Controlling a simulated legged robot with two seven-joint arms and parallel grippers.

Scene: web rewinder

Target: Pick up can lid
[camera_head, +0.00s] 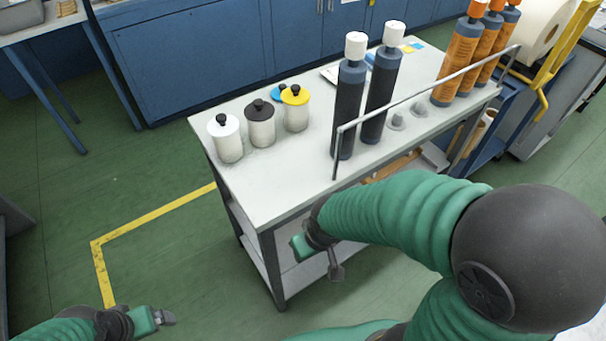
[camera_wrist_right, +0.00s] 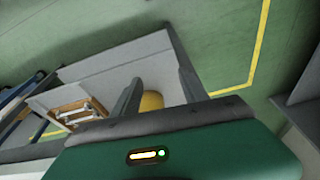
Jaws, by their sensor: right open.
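Three white cans stand on the cart's grey top in the head view. One has a white lid with a black knob (camera_head: 222,125), one a dark lid (camera_head: 260,107), one a yellow lid (camera_head: 294,94). A blue lid (camera_head: 278,93) shows partly behind the yellow-lidded can; what is under it is hidden. My right gripper (camera_head: 335,268) is below the cart top at its near side, apart from the cans. In the right wrist view, its fingers (camera_wrist_right: 160,90) are apart, with a yellow thing (camera_wrist_right: 152,101) visible beyond them. My left gripper (camera_head: 168,318) is low over the floor at left.
The cart top (camera_head: 275,185) is clear in front of the cans. A metal rail (camera_head: 430,92) runs along its right part. Dark bottles (camera_head: 349,100) and orange-labelled bottles (camera_head: 458,62) stand there. Blue cabinets (camera_head: 220,60) stand behind. Green floor lies open at left.

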